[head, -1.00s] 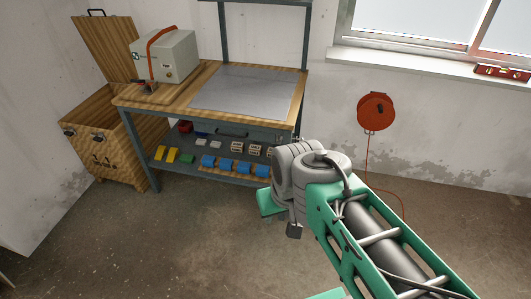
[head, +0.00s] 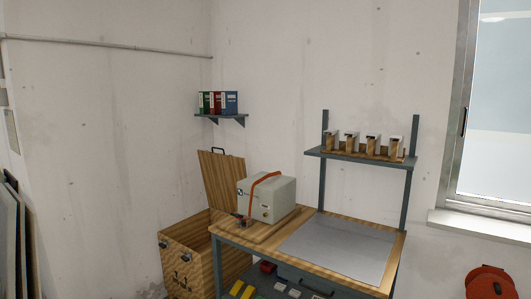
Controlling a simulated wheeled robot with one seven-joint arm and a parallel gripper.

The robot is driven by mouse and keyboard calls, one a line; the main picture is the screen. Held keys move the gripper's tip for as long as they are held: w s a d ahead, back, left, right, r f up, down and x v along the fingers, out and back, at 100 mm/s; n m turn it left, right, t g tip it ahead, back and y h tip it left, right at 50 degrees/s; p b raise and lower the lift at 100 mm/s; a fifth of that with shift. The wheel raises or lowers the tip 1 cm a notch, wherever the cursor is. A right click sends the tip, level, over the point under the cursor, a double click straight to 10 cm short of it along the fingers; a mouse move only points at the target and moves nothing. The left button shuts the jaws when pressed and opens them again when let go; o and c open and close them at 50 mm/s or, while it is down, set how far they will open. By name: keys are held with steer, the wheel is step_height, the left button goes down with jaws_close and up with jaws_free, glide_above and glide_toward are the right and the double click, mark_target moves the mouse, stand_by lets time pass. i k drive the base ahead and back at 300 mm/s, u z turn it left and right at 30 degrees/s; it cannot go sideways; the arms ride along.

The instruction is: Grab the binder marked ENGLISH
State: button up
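Several binders stand upright side by side on a small grey wall shelf (head: 232,117) near the corner, in the head view. A green binder (head: 204,102) is at the left, a red binder (head: 215,102) beside it, and a blue binder (head: 230,102) at the right. Their labels are too small to read, so I cannot tell which is marked ENGLISH. My gripper and arm are not in view.
Below the shelf stands an open wooden crate (head: 185,257) with its lid raised. Right of it is a workbench (head: 290,236) carrying a beige box machine (head: 266,198) and a grey mat (head: 345,250). A rack shelf (head: 318,151) holds several wooden holders. A red reel (head: 490,282) is lower right.

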mark_target(229, 98)
steer(key=u, duration=0.25)
steer(key=i, duration=0.35)
steer(key=u, duration=1.2)
steer(key=i, duration=1.35)
steer(key=u, duration=0.7)
steer(key=i, duration=1.85)
steer(key=z, duration=0.5)
steer(key=i, duration=0.9)
steer(key=z, duration=0.75)
